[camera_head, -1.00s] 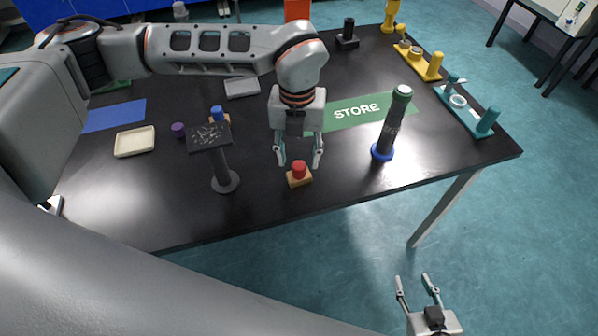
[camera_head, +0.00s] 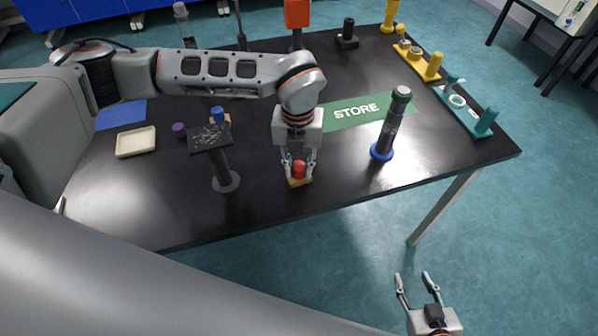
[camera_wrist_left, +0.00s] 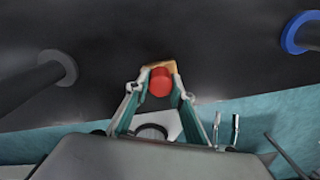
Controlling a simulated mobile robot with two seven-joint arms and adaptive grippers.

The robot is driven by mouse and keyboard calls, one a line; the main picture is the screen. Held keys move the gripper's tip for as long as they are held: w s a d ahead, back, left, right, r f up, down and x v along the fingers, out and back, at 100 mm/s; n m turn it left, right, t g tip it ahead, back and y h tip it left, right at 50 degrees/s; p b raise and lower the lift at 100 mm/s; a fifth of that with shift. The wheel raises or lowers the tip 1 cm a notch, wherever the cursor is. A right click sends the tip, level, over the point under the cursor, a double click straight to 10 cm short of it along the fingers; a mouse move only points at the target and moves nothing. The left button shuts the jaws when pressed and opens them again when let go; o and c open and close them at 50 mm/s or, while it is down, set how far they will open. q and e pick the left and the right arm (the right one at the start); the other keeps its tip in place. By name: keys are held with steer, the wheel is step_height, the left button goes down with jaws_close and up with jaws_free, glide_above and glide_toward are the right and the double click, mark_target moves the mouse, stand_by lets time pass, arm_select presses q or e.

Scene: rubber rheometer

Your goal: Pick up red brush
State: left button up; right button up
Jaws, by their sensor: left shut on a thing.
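The red brush (camera_head: 299,169) has a red round top on a tan block-like base and stands near the front edge of the black table. It also shows in the left wrist view (camera_wrist_left: 160,82), with its tan base (camera_wrist_left: 158,66) partly hidden behind the red top. My left gripper (camera_head: 299,178) points down around the brush, with its fingers closed on it from both sides. In the left wrist view its fingertips (camera_wrist_left: 160,90) flank the red part. My right gripper (camera_head: 416,278) is open and empty, over the floor beyond the table's front edge.
A dark stand with a speckled square top (camera_head: 209,137) is left of the brush. A dark cylinder with a blue base (camera_head: 381,152) is to its right. A green STORE mat (camera_head: 345,123), a cream tray (camera_head: 136,142) and a blue-topped brush (camera_head: 217,113) lie behind.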

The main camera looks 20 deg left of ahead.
mark_target(299, 166)
arm_select(q)
steer(key=shift+r, duration=0.1)
step_height(299, 166, up, 20)
steer(key=b, duration=0.1)
stand_by(0.4)
steer(key=o, duration=0.4)
steer(key=shift+c, duration=1.2)
